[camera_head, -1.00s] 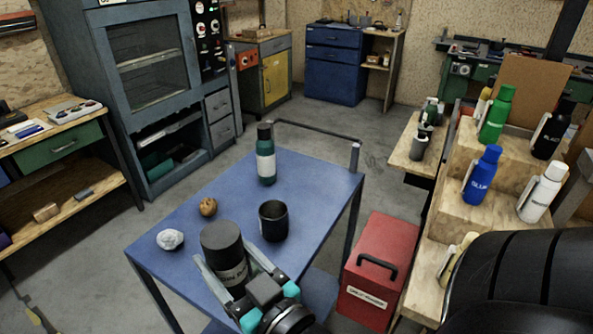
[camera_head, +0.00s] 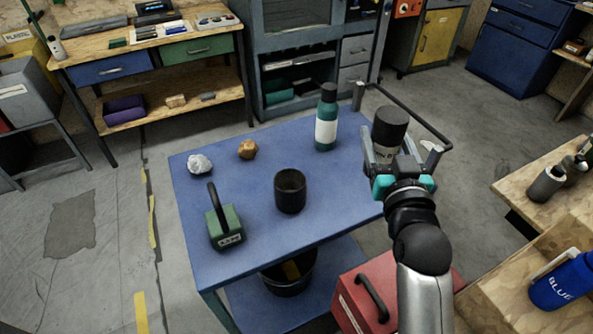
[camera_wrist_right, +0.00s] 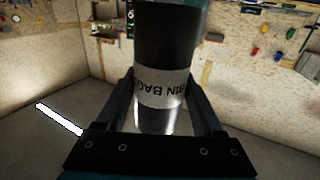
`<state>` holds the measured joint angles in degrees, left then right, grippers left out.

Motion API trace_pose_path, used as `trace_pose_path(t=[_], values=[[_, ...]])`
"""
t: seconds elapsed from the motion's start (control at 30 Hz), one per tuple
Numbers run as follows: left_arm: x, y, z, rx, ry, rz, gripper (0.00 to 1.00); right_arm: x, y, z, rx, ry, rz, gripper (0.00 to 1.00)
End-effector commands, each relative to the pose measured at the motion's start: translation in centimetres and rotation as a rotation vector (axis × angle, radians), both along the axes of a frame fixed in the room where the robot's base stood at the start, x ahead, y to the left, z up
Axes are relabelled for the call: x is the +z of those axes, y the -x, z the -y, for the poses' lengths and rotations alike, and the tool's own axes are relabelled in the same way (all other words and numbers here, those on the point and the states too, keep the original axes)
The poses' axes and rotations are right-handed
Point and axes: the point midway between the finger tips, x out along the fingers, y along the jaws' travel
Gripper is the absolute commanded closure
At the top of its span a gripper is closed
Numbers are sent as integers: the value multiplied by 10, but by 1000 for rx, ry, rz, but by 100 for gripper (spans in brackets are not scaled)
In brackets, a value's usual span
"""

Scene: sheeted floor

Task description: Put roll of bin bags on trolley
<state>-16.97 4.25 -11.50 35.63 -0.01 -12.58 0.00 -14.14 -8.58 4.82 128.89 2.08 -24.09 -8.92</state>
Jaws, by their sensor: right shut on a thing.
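The roll of bin bags (camera_head: 389,130) is a black cylinder with a pale label band. My right gripper (camera_head: 388,163) is shut on it and holds it upright at the right end of the blue trolley (camera_head: 270,220), seen in the head view. Whether the roll touches the trolley top is hidden by the gripper. In the right wrist view the roll (camera_wrist_right: 165,40) stands between the two fingers, its label partly reading "BIN BAG". My left gripper is not in view.
On the trolley top are a green bottle (camera_head: 327,120), a black cup (camera_head: 290,190), a green block with a handle (camera_head: 224,225), a brown lump (camera_head: 248,150) and a crumpled white lump (camera_head: 199,164). A red toolbox (camera_head: 360,300) stands on the floor beside it. The trolley's left middle is clear.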

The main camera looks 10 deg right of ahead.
Motion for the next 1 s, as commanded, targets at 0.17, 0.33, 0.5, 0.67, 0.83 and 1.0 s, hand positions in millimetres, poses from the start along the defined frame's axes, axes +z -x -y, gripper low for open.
trace_pose_path(t=[0.17,0.33,0.5,0.67,0.83,1.0], values=[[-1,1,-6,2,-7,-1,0,25,-47,25,-55,-1,10,100],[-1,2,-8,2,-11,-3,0,45,-76,42,-91,0,8,100],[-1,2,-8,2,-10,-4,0,56,-90,51,-108,1,4,100],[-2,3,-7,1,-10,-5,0,58,-93,53,-111,2,1,100],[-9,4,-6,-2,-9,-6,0,32,-92,53,-111,3,-4,100],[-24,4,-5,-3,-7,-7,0,-15,-92,52,-111,1,-4,100]])
